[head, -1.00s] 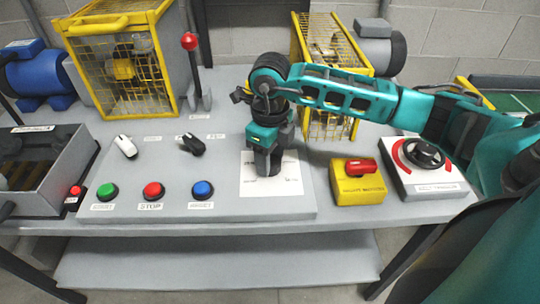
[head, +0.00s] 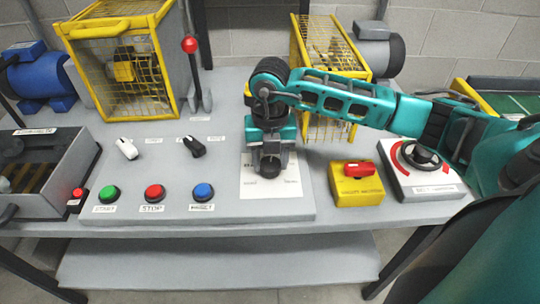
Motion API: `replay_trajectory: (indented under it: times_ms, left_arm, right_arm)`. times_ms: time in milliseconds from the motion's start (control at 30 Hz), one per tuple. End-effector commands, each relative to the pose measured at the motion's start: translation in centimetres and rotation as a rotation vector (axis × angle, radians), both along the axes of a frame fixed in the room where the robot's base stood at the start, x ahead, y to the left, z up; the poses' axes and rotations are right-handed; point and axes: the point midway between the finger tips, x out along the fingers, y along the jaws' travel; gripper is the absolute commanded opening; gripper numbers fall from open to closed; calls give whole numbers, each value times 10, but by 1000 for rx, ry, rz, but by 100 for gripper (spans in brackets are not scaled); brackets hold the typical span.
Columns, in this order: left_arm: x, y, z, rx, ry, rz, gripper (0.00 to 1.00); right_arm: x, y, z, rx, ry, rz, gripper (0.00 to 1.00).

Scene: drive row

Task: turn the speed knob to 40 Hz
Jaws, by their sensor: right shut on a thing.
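The speed knob (head: 270,168) is a dark round knob on a white dial plate (head: 284,189) at the middle right of the grey panel. My right gripper (head: 269,157) comes down over it from above and is shut on the knob. The gripper and wrist cover much of the dial, so the pointer and most of the scale marks are hidden and I cannot read the setting. My left gripper is not in view.
Green (head: 108,194), red (head: 154,192) and blue (head: 203,191) buttons stand left of the dial. A yellow box with a red switch (head: 358,184) and a belt-tension dial (head: 421,157) stand to the right.

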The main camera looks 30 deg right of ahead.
Motion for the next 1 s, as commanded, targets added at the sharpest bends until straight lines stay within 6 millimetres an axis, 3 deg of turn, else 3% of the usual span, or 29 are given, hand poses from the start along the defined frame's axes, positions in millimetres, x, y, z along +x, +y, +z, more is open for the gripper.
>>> replay_trajectory:
  times_ms: [600, 1000]
  left_arm:
    - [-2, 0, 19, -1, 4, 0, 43]
    - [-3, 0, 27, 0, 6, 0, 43]
  right_arm:
    - [0, -1, 3, -1, -1, -564, 20]
    - [0, -1, 2, -1, -3, -775, 20]
